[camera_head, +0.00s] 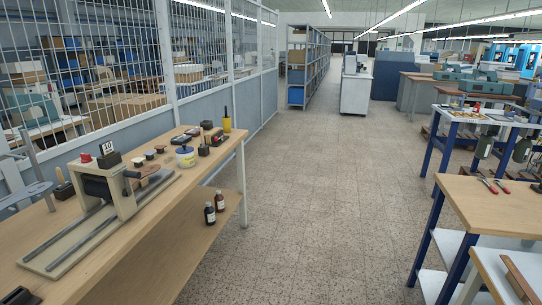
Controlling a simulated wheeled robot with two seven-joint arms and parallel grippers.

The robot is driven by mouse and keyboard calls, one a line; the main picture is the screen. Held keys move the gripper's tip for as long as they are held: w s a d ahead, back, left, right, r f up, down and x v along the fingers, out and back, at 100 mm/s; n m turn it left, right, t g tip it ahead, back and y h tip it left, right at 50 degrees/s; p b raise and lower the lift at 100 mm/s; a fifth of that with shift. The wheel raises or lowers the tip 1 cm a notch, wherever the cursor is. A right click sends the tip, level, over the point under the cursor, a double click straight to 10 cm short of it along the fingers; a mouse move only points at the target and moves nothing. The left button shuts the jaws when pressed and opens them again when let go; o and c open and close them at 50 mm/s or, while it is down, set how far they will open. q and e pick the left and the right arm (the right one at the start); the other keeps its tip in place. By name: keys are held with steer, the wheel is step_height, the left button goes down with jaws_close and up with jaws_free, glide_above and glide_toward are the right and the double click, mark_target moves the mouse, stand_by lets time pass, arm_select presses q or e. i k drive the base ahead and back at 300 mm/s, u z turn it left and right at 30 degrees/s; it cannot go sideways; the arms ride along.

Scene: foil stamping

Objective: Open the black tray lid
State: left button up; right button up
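Several small dark objects stand at the far end of the wooden workbench (150,205) on the left. One is a low, dark, box-like item (213,138), with a smaller dark item (203,150) in front of it and another flat dark item (207,125) behind it. They are too small to tell which is the black tray or whether its lid is open or shut. Neither of my grippers shows in the head view.
A stamping press (105,190) on rails fills the bench's near part. A blue-and-white jar (185,157) and yellow cup (227,124) stand beyond. Two bottles (210,213) sit on the lower shelf. The aisle floor (310,200) is clear. A wooden-topped table (490,205) stands right.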

mark_target(182, 138)
steer(key=i, duration=2.4)
steer(key=u, duration=1.2)
